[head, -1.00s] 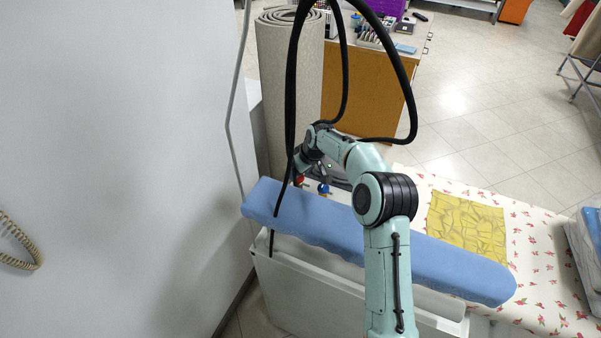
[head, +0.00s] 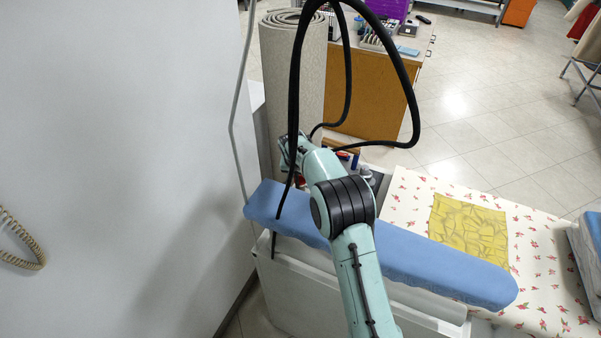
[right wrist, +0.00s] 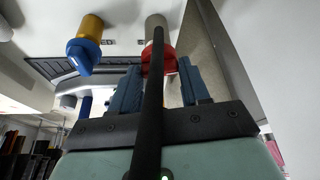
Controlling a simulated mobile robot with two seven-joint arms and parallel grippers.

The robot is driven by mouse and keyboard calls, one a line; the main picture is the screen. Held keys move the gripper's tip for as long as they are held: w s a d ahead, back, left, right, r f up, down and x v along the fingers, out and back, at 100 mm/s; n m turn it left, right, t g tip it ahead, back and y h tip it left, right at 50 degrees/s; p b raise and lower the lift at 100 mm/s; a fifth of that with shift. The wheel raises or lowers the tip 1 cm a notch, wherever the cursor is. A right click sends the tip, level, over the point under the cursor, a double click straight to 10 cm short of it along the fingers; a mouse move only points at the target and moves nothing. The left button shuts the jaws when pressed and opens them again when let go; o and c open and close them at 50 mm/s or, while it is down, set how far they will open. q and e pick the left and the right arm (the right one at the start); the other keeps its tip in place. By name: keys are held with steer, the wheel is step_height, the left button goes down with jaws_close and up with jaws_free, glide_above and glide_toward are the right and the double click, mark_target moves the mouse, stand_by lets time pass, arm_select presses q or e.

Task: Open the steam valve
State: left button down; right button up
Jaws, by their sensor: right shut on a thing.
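A red valve knob (right wrist: 171,61) on a pale stem sits between the two dark blue fingers of my right gripper (right wrist: 160,68) in the right wrist view. The gripper is shut on it; a black hose crosses in front and hides part of the knob. A blue knob (right wrist: 84,54) on a yellow stem is to the left, apart from the fingers. In the head view my right arm reaches over the blue padded board to the valves, and its wrist and hose hide most of them. My left gripper is not in view.
The long blue padded board (head: 440,265) lies under my right arm. Black hoses (head: 408,95) loop above it. A rolled grey carpet (head: 290,75) stands behind, and a white wall (head: 110,150) is close on the left. A yellow cloth (head: 468,228) lies on the flowered cover at right.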

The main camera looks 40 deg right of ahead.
mark_target(298, 180)
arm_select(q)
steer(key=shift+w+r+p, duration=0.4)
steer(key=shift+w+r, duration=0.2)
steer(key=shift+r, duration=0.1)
arm_select(e)
steer(key=shift+w+r+m+g+h, duration=0.15)
steer(key=shift+m+g+h, duration=0.2)
steer(key=shift+m, duration=1.05)
steer(key=o, duration=1.1)
steer(key=shift+c, duration=0.2)
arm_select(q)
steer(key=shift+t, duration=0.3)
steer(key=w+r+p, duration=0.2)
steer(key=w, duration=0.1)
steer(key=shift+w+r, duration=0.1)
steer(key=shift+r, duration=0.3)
arm_select(e)
step_height(298, 180, up, 20)
